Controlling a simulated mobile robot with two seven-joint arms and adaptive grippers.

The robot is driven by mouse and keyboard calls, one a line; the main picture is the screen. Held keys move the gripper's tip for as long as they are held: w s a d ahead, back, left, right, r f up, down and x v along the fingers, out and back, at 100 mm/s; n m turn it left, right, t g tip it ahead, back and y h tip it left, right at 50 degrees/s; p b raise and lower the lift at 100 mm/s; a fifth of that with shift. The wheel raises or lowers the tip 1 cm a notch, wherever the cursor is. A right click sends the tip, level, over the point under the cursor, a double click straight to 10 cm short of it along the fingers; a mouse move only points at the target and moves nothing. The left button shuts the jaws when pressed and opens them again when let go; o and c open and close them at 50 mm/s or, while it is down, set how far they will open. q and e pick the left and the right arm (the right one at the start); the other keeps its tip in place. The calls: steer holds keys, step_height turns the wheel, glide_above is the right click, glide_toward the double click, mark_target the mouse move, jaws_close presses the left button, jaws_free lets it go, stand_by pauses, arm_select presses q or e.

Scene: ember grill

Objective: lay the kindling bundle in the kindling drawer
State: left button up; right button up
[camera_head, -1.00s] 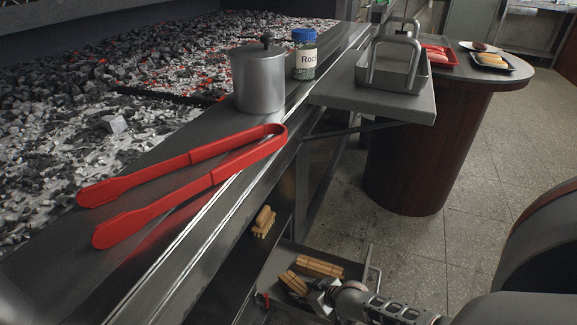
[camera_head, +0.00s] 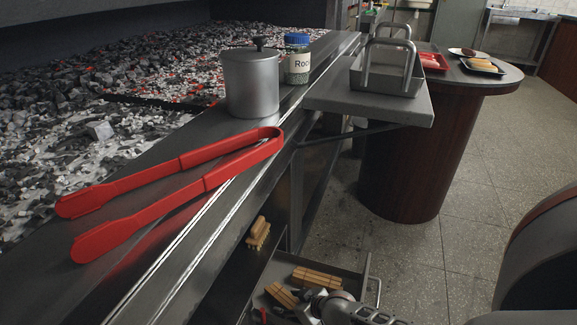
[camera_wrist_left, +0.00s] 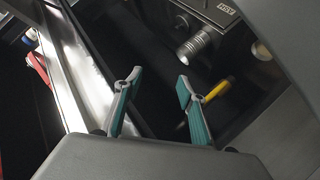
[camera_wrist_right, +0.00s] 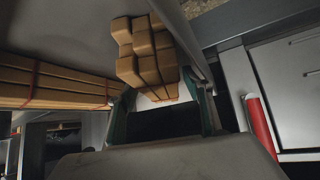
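A kindling bundle (camera_head: 283,296) of pale sticks is in the open kindling drawer (camera_head: 345,276), beside a second bundle (camera_head: 317,277). My right gripper (camera_head: 303,312) is low in the drawer, just to the right of the nearer bundle. In the right wrist view the bundle's stick ends (camera_wrist_right: 148,55) show beyond the fingertips of the right gripper (camera_wrist_right: 165,95). Its fingers are apart, with a gap beside the right one. The tied second bundle (camera_wrist_right: 55,83) lies to the left. My left gripper (camera_wrist_left: 160,82) is open and empty, out of the head view.
A brush (camera_head: 258,233) lies on the shelf left of the drawer. Red tongs (camera_head: 170,190), a metal pot (camera_head: 250,85) and a labelled jar (camera_head: 298,62) are on the grill ledge. A side shelf (camera_head: 370,104) holds a metal tray (camera_head: 388,78).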

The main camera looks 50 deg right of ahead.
steer(key=shift+r, duration=0.4)
steer(key=p+v, duration=0.5)
steer(key=v, duration=0.5)
steer(key=shift+w+r+p, duration=0.1)
steer(key=shift+r+p, duration=0.15)
steer(key=shift+p, duration=0.15)
steer(key=shift+s+r, duration=0.25)
steer(key=shift+s, duration=0.3)
arm_select(q)
steer(key=w+a+r+m+y, duration=0.1)
steer(key=w+a+m, duration=0.1)
steer(key=a+m, duration=0.4)
steer(key=shift+a+m+g, duration=0.4)
steer(key=shift+m, duration=0.2)
arm_select(e)
steer(key=shift+s, duration=0.25)
